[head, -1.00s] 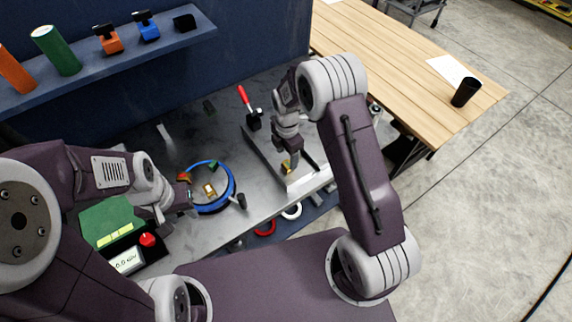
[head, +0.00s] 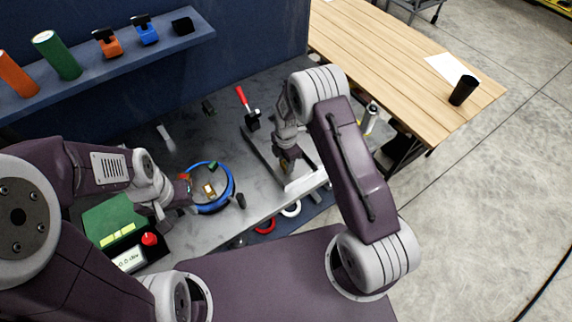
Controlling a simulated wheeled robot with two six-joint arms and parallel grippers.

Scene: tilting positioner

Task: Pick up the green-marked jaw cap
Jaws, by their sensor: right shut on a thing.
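A round fixture with a blue ring (head: 232,183) lies on the grey bench. A small green-marked piece (head: 212,166) shows at its back rim, and a brass-coloured block (head: 209,190) sits inside it. I cannot tell which piece is the jaw cap. My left gripper (head: 187,190) is at the left side of the ring, close to a small orange piece (head: 184,176); its finger opening is too small to tell. My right gripper (head: 284,166) points down over the pale frame to the right of the ring. It is shut on a small piece, mostly hidden, with a brownish tip showing.
A red-handled clamp (head: 243,98) stands behind the pale frame (head: 305,183). A dark green block (head: 208,107) lies further back. Red (head: 266,226) and white (head: 291,209) rings are at the front edge.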

